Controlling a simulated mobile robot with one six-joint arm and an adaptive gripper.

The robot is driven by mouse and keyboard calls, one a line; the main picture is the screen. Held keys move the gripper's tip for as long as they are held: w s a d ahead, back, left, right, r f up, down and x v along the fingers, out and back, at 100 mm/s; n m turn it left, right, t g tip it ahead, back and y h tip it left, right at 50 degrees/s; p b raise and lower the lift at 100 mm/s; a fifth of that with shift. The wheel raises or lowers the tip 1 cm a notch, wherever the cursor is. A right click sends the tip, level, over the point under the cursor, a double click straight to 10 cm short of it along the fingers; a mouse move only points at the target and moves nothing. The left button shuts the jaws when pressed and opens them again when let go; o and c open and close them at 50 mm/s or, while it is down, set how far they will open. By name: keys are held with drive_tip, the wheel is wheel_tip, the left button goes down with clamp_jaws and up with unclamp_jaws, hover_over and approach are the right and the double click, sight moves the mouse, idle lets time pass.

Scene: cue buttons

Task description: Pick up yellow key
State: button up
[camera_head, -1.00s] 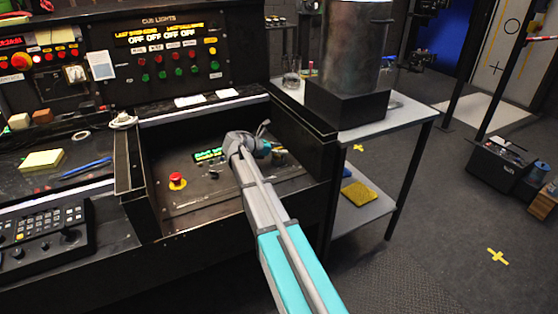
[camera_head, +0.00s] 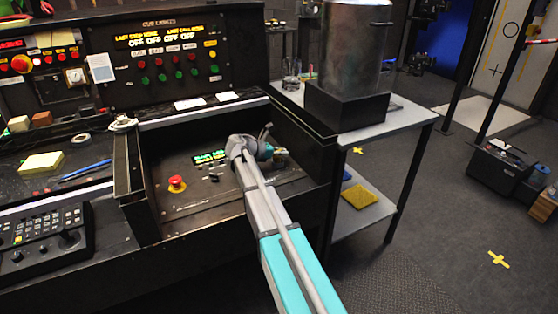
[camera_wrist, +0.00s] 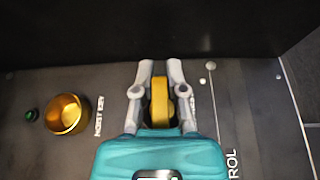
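The yellow key (camera_wrist: 160,102) stands between the two grey fingers of my gripper (camera_wrist: 160,82) in the wrist view. The key's lower end is hidden by the teal gripper body. In the head view my arm reaches down into the recessed control panel (camera_head: 205,200), and its wrist hides most of the gripper and the key.
A round brass socket (camera_wrist: 67,114) and a small green button (camera_wrist: 31,115) lie left of my gripper. A dark wall (camera_wrist: 90,30) rises just beyond the panel. A red stop button (camera_head: 177,183) sits left of my arm. A metal table (camera_head: 408,118) stands to the right.

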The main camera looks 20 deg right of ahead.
drive_tip(key=shift+r, duration=0.15)
clamp_jaws()
wheel_tip(320, 180, up, 3)
drive_tip(key=p, duration=0.3)
drive_tip(key=s+a+r+p, duration=0.3)
drive_tip(key=s+r+p, duration=0.6)
drive_tip(key=s, duration=0.4)
drive_tip(key=shift+s+a+r+p, duration=0.25)
drive_tip(key=shift+a+r+p, duration=0.15)
drive_tip(key=shift+p, duration=0.15)
drive_tip(key=shift+w, duration=0.15)
